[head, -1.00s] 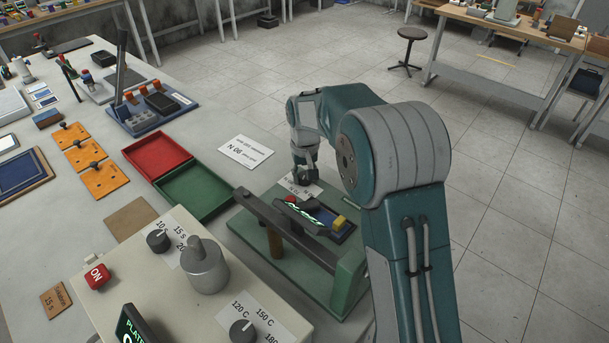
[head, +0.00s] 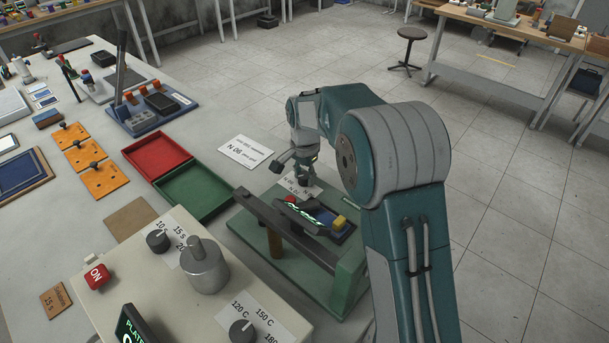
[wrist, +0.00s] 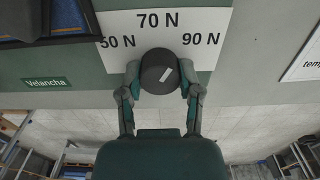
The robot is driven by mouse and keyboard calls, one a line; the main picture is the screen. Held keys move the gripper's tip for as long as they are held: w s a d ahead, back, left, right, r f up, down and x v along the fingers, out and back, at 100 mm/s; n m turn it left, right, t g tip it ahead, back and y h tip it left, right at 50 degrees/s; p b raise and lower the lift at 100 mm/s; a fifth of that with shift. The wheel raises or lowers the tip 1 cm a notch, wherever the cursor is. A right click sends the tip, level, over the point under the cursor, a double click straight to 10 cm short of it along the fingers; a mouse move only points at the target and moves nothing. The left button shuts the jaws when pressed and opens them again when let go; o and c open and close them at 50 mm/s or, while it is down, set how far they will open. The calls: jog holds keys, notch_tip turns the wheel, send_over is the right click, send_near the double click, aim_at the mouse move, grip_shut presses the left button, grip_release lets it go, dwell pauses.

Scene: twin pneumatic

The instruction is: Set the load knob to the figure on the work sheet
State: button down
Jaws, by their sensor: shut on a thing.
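The load knob (wrist: 152,66) is a dark round knob on a white scale plate (wrist: 205,20) marked 50 N, 70 N and 90 N. A short white line on its face slants to the upper right, on the 90 N side of 70 N. My gripper (wrist: 159,76) has one finger on each side of the knob and is shut on it. In the head view my gripper (head: 292,172) is at the back of the green press base (head: 320,292), and the knob is hard to make out. The work sheet (head: 246,151) lies beyond the green tray, its upside-down print seeming to read 90 N.
A press with a dark crossbar (head: 270,222) stands close in front of my gripper. A control box (head: 180,305) with other knobs is nearer. Red (head: 157,153) and green (head: 195,190) trays lie to the left. The bench edge is just beyond the knob.

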aim_at(303, 174)
jog(key=m, duration=0.6)
dwell(0.6)
jog(key=shift+c, duration=1.3)
grip_release()
jog(key=shift+w+a+f, duration=0.1)
notch_tip(303, 174, up, 12)
jog(key=shift+a, duration=0.15)
